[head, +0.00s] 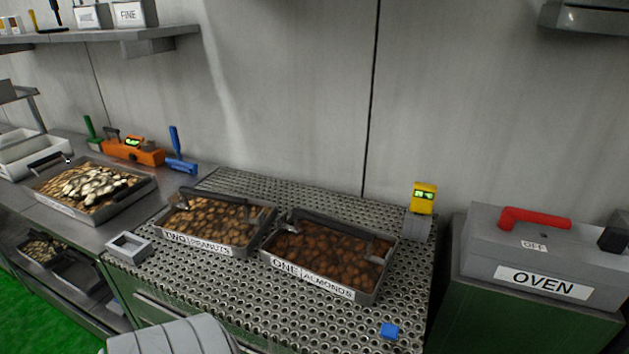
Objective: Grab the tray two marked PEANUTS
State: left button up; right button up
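The tray marked TWO PEANUTS (212,250) sits on the perforated metal table, left of centre in the head view. Neither of my grippers shows in the head view.
The perforated table (225,311) has free room in front of the trays. A grey box marked OVEN (541,282) is at right. Another filled tray (127,207) is at left.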

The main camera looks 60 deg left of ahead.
aim_at(228, 224)
jog(key=z, duration=1.35)
jog(key=k, duration=2)
jog(key=u, duration=1.55)
